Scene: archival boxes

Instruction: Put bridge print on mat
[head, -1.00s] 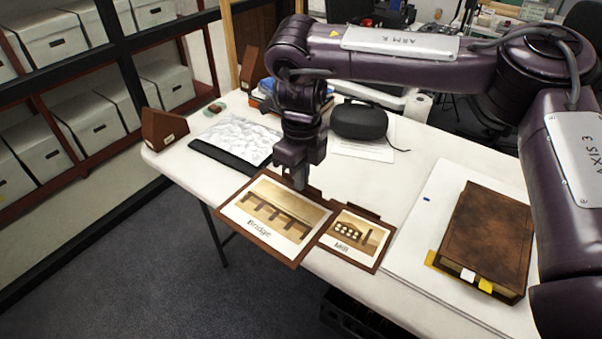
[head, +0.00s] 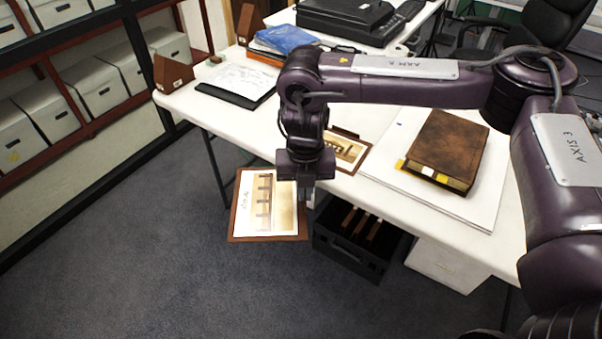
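The bridge print (head: 265,205) is a sepia picture on a white card with a brown border. It is turned about a quarter turn and hangs out past the table's front edge, above the floor. My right gripper (head: 308,192) is at its right edge and appears shut on it; the fingertips are partly hidden. A large white flat board (head: 470,210), possibly the mat, lies on the table at right with a brown book (head: 448,145) on it. My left gripper is not in view.
The mill print (head: 352,150) lies on the table, partly behind my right arm. A black crate (head: 350,250) and a white box (head: 446,265) stand on the floor under the table. A dark-edged tray (head: 238,85) and a brown wedge (head: 172,72) are at left.

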